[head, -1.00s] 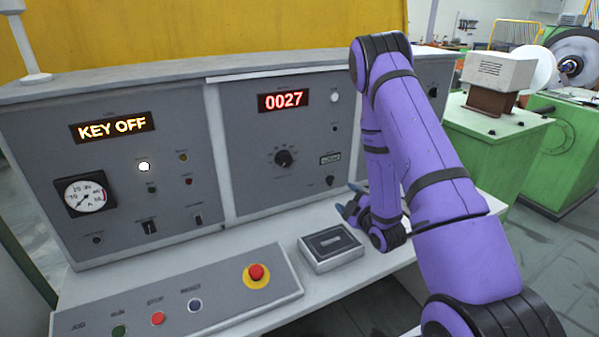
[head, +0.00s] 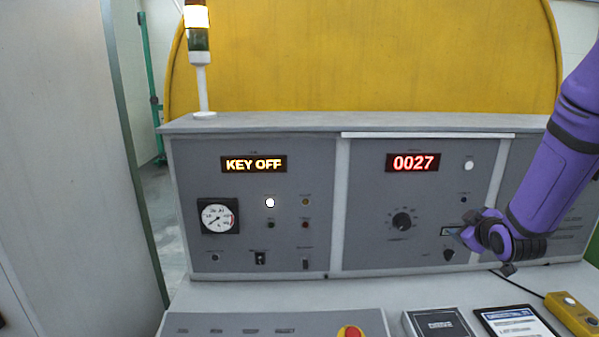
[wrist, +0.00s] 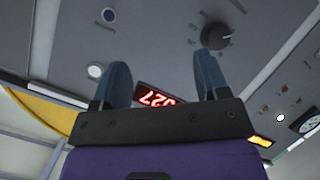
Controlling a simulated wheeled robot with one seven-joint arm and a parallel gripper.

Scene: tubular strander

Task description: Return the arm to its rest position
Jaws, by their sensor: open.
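My purple arm (head: 562,150) comes in from the right edge in the head view. My gripper (head: 458,232) is at its lower left end, in front of the right part of the grey control panel (head: 365,200). In the wrist view my gripper (wrist: 160,85) shows two blue-grey fingers spread apart with nothing between them. The panel face and part of the red display (wrist: 155,97) show beyond the fingers. I cannot tell how far the fingertips are from the panel.
The panel has a "KEY OFF" display (head: 254,164), a gauge (head: 218,217) and a rotary knob (head: 402,220). The desk below holds a red stop button (head: 351,332), a dark box (head: 438,323), a tablet (head: 515,322) and a yellow box (head: 573,315). A signal tower (head: 200,70) stands on top.

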